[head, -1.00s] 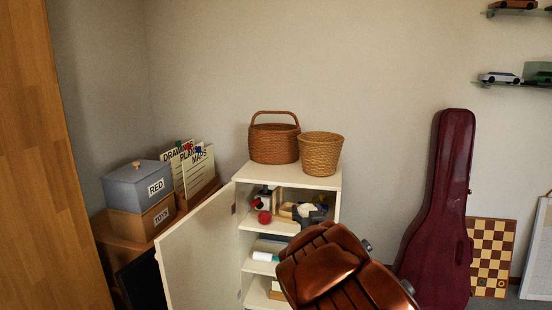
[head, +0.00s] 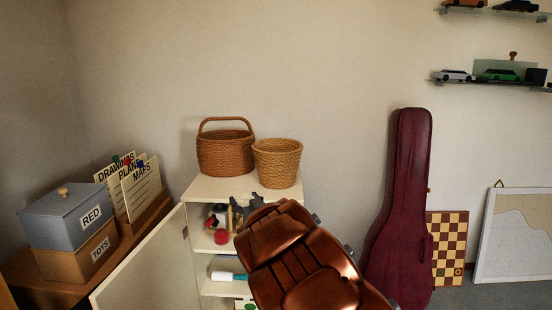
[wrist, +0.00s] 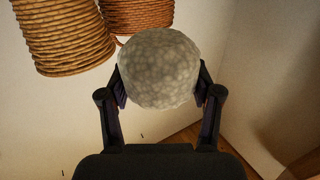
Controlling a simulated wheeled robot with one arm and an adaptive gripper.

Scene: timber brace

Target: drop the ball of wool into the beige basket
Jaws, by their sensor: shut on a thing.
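The ball of wool (wrist: 160,68) is pale grey-white in the wrist view. My gripper (wrist: 160,85) is shut on it, one finger on each side. The beige basket (head: 277,162) is a woven, open-topped one on top of the white cabinet, at its right. It also shows at the upper left of the wrist view (wrist: 65,38), apart from the ball. In the head view my gripper (head: 246,207) shows small and dark in front of the cabinet, below the baskets, partly behind my brown arm. I cannot make out the ball there.
A brown handled basket (head: 225,155) stands just left of the beige one. The white cabinet (head: 205,188) has its door (head: 140,265) open to the left, with small items on its shelves. A dark red instrument case (head: 402,210) leans against the wall at right.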

